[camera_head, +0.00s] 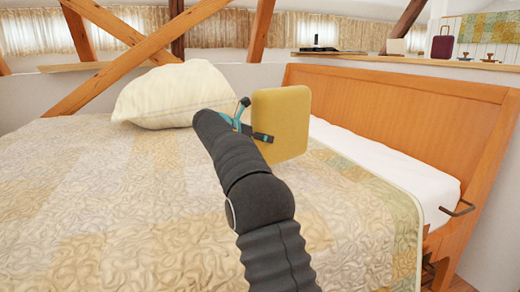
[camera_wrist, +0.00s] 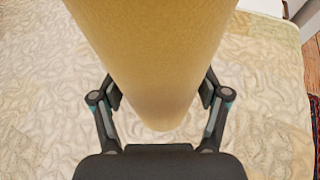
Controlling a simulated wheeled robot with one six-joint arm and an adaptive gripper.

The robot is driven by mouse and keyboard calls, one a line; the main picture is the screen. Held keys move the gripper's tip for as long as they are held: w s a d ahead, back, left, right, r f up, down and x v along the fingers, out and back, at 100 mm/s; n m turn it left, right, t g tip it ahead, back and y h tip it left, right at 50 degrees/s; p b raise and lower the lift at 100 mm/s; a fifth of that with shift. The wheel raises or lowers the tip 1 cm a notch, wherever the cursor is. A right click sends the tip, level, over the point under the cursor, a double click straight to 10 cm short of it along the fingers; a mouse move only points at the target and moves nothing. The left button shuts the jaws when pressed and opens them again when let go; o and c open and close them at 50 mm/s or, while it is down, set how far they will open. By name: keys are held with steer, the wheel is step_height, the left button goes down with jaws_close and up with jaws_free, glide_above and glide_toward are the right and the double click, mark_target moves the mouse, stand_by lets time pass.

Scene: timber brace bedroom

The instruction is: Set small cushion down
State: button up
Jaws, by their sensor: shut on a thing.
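The small cushion (camera_head: 285,122) is a yellow, rounded square. My gripper (camera_head: 252,128) is shut on it and holds it upright above the bed. In the wrist view the cushion (camera_wrist: 155,60) fills the upper middle, with the gripper's fingers (camera_wrist: 160,100) pressed on both sides of it. The patterned quilt (camera_head: 110,200) on the bed lies below; it also shows in the wrist view (camera_wrist: 45,110). Part of the cushion's near edge is hidden by my gripper in the head view.
A large cream pillow (camera_head: 170,95) lies on the bed at the back left. A wooden headboard (camera_head: 400,110) stands behind the white sheet (camera_head: 385,165) on the right. A metal handle (camera_head: 460,208) juts out at the right. The quilt's left and front areas are clear.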

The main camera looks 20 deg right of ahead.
steer(key=shift+f+b, duration=0.8)
steer(key=shift+f, duration=1.15)
steer(key=o, duration=1.5)
steer(key=shift+f, duration=0.1)
steer(key=shift+o, duration=0.2)
